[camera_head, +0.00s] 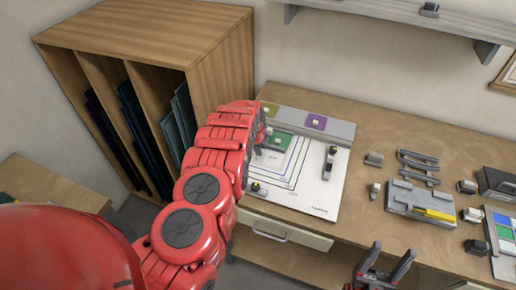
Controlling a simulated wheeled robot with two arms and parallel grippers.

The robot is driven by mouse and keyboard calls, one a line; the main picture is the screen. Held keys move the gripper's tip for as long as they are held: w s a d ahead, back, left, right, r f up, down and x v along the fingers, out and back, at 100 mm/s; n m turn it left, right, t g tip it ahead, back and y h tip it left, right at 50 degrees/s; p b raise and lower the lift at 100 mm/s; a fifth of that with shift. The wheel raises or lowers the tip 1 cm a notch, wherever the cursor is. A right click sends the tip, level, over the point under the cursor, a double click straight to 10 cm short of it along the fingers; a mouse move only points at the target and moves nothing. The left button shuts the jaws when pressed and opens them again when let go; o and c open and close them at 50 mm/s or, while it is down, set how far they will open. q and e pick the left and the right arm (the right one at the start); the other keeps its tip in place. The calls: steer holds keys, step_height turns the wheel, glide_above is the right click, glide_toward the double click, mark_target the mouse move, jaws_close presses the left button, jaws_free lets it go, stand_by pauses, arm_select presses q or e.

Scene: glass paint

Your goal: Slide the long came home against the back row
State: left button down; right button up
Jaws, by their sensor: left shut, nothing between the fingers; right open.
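A white pattern board (318,200) with printed outlines lies on the bench. Along its back edge is a grey bar-like row (338,130) with a yellow piece (270,109) and a purple piece (316,122). A green piece (280,140) with a pale knob lies just in front. I cannot clearly pick out the long came; it may be a thin strip by this row, partly behind my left arm. My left gripper (261,138) is at the board's back left, shut and mostly hidden by its arm. My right gripper (387,265) is open and empty at the bench's front edge.
A dark upright clamp-like block (329,163) stands on the board's right side, and a small dark knobbed piece (256,189) at its front left. A wooden rack (205,70) stands at left.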

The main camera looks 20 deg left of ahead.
arm_select(q)
steer(key=shift+w+d, duration=0.1)
steer(key=shift+w, duration=0.65)
steer(key=b, duration=0.2)
steer(key=w+b, duration=0.1)
steer(key=shift+w+f+b, duration=0.3)
steer(key=shift+b, duration=0.1)
steer(key=shift+w+d+r+b, duration=0.15)
steer(key=shift+w+b, duration=0.1)
steer(key=shift+b, duration=0.15)
steer(key=shift+r, duration=0.2)
